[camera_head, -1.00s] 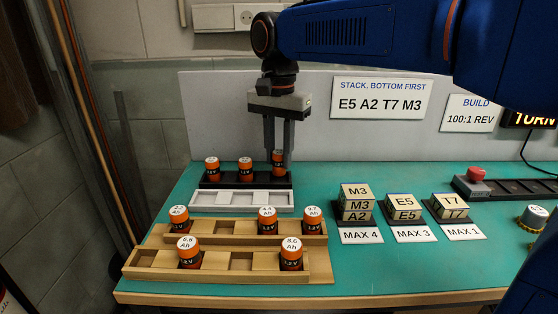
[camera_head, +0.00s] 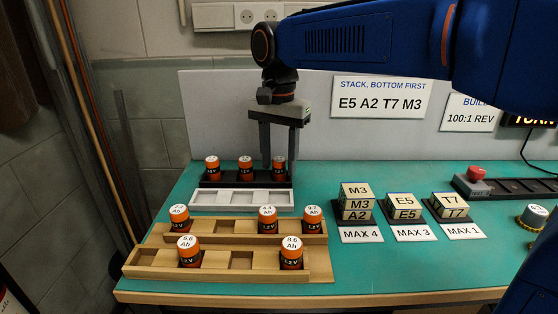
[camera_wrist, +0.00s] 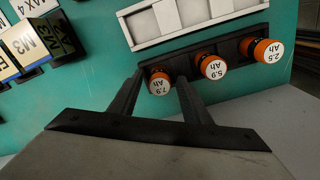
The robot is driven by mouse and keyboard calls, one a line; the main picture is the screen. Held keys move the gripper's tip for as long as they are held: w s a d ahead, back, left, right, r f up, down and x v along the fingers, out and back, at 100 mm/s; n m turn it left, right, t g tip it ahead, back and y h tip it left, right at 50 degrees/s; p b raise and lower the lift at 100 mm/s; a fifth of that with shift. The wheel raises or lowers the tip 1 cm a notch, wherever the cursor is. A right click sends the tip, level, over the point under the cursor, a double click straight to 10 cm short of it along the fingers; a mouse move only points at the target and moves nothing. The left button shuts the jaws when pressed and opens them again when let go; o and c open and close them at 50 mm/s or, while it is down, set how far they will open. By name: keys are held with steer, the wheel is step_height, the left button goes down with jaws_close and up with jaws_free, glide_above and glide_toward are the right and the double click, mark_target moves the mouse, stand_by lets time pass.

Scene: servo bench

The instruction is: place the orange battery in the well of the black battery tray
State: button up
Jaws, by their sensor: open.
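The black battery tray (camera_head: 228,184) stands near the back of the bench and holds three upright orange batteries. The right-hand battery (camera_head: 279,168) sits in the tray's right end, level with its neighbours; in the wrist view this battery (camera_wrist: 159,82) reads 7.9 Ah. The middle battery (camera_head: 245,170) reads 5.9 and the left one (camera_head: 212,168) reads 2.5 in the wrist view. My gripper (camera_head: 279,160) is open, with one finger on each side of the 7.9 battery; the wrist view shows the gap between the fingers (camera_wrist: 160,78). The well's floor is hidden.
An empty white tray (camera_head: 240,206) lies in front of the black one. Two wooden racks (camera_head: 215,239) (camera_head: 225,276) hold several more orange batteries. Block stacks (camera_head: 357,203) stand to the right. A grey panel (camera_head: 225,115) rises behind.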

mark_target(279, 160)
step_height(279, 160, up, 12)
stand_by(0.5)
